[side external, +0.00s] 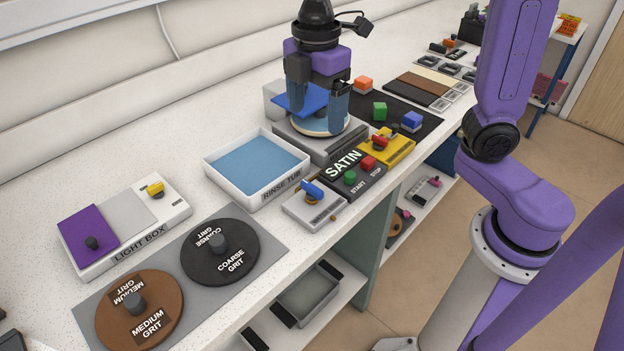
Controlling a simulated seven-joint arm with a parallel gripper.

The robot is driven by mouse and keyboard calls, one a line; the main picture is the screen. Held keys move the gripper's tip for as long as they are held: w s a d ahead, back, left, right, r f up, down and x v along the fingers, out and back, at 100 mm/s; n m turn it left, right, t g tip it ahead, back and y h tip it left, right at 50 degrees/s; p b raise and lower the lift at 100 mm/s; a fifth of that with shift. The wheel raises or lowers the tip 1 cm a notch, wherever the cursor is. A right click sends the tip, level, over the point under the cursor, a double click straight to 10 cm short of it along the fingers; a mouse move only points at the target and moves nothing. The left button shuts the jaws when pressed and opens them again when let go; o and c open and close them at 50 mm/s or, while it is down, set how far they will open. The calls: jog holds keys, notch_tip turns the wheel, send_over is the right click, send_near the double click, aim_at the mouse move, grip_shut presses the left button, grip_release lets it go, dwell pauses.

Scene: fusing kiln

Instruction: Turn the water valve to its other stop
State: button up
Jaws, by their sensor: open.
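The likely water valve is a light grey box with a blue lever handle (312,191), beside the rinse tub at the bench's front edge. The handle lies slanted across the box top; its stops are too small to make out. My gripper (318,104) is open and points down over the round pad of the grinder labelled SATIN (343,164). It is behind and above the valve, clear of its handle. A flat blue piece (300,98) shows at the fingers, low over the pad; I cannot tell whether it touches them.
The rinse tub (213,175) holds blue water. Green START and red STOP buttons (367,163) and a yellow box with a red handle (387,148) stand right of the valve. A light box (178,198) and coarse (220,277) and medium grit discs lie left. Coloured blocks sit on a dark mat (405,112).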

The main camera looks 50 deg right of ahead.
aim_at(312, 186)
jog(key=f, duration=1.7)
jog(key=shift+w+f, duration=0.1)
jog(key=shift+w, duration=0.25)
jog(key=shift+c, duration=0.3)
jog(key=c, duration=1)
